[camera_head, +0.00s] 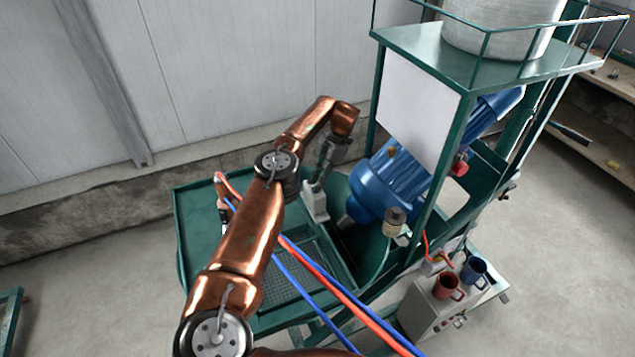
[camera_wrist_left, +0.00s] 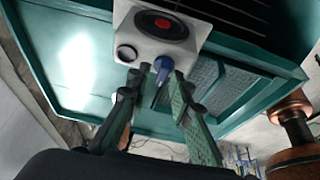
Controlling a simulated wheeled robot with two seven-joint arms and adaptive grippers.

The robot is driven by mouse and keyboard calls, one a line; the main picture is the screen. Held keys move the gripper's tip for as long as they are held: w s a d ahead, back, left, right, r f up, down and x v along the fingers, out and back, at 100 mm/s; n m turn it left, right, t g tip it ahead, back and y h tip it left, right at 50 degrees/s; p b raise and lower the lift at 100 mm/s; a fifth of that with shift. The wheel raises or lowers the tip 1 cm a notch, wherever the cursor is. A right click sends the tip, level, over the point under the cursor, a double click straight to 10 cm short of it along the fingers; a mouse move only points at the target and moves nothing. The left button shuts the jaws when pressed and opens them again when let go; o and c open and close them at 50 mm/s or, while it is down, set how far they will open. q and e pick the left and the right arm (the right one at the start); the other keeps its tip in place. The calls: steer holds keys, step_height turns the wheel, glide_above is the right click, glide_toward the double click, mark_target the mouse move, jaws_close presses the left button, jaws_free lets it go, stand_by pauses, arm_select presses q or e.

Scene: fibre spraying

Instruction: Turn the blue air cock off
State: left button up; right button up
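The blue air cock (camera_wrist_left: 162,66) is a small blue handle on the front of a white box (camera_wrist_left: 190,32), beside a red oval button in a black surround and a dark round ring. In the head view the white box (camera_head: 315,204) stands on the green machine tray, with the cock itself hidden. My left gripper (camera_wrist_left: 157,84) is open, with one fingertip on each side of the blue handle. I cannot tell whether either finger touches it. In the head view my left gripper (camera_head: 324,168) points down above the white box.
A blue motor (camera_head: 388,182) and the green frame stand right of the box. Red and blue hoses (camera_head: 318,276) cross the green tray (camera_head: 186,236). A red mug (camera_head: 447,286) and a blue mug (camera_head: 474,270) stand on a control cabinet (camera_head: 425,315) at lower right.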

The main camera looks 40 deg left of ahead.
arm_select(q)
steer(key=shift+o, duration=0.4)
steer(key=shift+f, duration=0.15)
step_height(320, 180, up, 10)
stand_by(0.7)
